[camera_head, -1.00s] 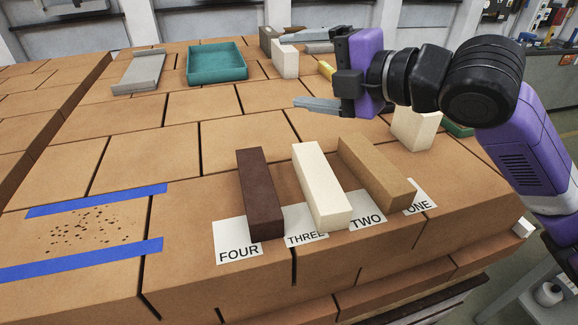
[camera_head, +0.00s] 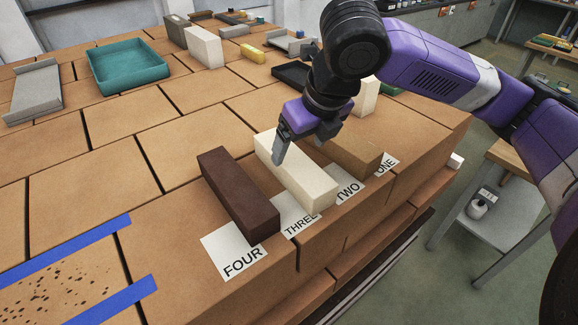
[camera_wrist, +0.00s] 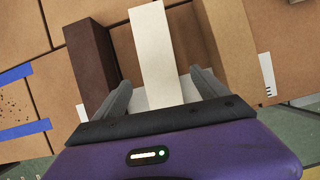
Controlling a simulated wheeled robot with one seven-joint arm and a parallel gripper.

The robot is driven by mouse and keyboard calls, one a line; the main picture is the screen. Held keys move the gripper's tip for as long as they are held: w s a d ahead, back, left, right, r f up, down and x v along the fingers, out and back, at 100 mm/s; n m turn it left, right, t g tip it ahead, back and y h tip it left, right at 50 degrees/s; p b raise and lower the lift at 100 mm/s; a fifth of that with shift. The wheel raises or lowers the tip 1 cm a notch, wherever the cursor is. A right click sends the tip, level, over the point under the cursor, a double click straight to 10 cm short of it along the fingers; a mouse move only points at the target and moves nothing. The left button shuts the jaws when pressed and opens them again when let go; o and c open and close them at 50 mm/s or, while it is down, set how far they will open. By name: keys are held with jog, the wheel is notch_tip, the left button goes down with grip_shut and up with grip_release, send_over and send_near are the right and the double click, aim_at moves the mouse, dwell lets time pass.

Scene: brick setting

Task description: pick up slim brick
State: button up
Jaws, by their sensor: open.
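Three long bricks lie side by side on the brick surface: a dark brown one (camera_head: 235,190), a cream one (camera_head: 297,175) and a tan one (camera_head: 352,155). Their widths look similar, so I cannot tell which is the slim brick. My gripper (camera_head: 300,147) is open over the cream brick, pointing down, and hides part of it and of the tan one. In the wrist view, the cream brick (camera_wrist: 153,55) runs between the open fingers (camera_wrist: 160,82). The dark brick (camera_wrist: 88,60) is left of them and the tan brick (camera_wrist: 230,45) right. Finger height beside the brick is unclear.
Cards marked FOUR (camera_head: 236,252), THREE (camera_head: 299,222), TWO (camera_head: 347,193) and ONE (camera_head: 385,164) lie by the bricks near the front edge. A teal tray (camera_head: 128,68) and grey tray (camera_head: 35,92) stand at the back left. Blue tape (camera_head: 110,308) marks a spotted patch.

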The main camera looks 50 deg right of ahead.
aim_at(294, 159)
jog(key=p+x, duration=0.1)
jog(key=x, duration=0.6)
jog(key=shift+w+a+f, duration=0.1)
jog(key=shift+f, duration=0.1)
jog(key=shift+c, duration=0.4)
grip_shut()
